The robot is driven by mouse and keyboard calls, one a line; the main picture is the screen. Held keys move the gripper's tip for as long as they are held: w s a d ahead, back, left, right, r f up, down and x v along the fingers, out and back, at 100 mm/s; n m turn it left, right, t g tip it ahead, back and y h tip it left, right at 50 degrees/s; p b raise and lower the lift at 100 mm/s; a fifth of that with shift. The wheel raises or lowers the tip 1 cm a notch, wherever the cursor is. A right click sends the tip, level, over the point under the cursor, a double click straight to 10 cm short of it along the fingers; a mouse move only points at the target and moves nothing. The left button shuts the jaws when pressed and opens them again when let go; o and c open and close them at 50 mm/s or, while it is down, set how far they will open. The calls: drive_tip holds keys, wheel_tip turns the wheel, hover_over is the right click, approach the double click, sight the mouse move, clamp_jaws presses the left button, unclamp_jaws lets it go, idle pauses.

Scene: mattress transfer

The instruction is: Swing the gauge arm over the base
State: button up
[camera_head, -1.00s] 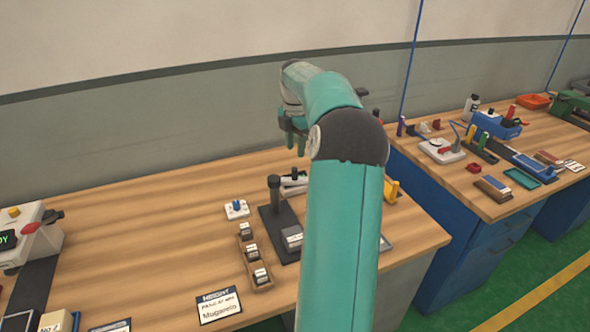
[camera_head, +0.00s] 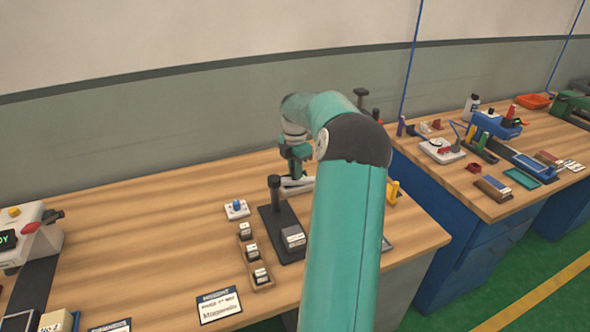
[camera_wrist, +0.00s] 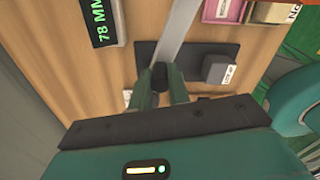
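The gauge base is a dark plate (camera_head: 268,222) with a black post (camera_head: 276,195) and a small grey labelled block (camera_head: 293,236) on it. The plate (camera_wrist: 228,49) and block (camera_wrist: 218,69) also show in the wrist view. The gauge arm, a silver bar (camera_head: 294,185), lies beside the post in the head view, partly behind my arm. In the wrist view the bar (camera_wrist: 178,32) runs up from between my fingers. My gripper (camera_head: 293,166) is down at the bar, behind the post. In the wrist view my fingers (camera_wrist: 161,84) flank a dark knob-like part; contact is unclear.
A tray of small blocks (camera_head: 252,254) stands left of the base, with a white piece with a blue knob (camera_head: 237,209) behind it. A height card (camera_head: 218,306) lies in front. A 78 MM display (camera_wrist: 101,22) is near the bar.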

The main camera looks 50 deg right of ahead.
clamp_jaws()
drive_tip(key=shift+a, duration=0.15)
drive_tip(key=a+m, duration=0.7)
drive_tip(key=m, duration=0.7)
drive_tip(key=shift+s+a, duration=0.15)
drive_tip(key=shift+s, duration=0.15)
idle(0.3)
drive_tip(key=o, duration=0.7)
unclamp_jaws()
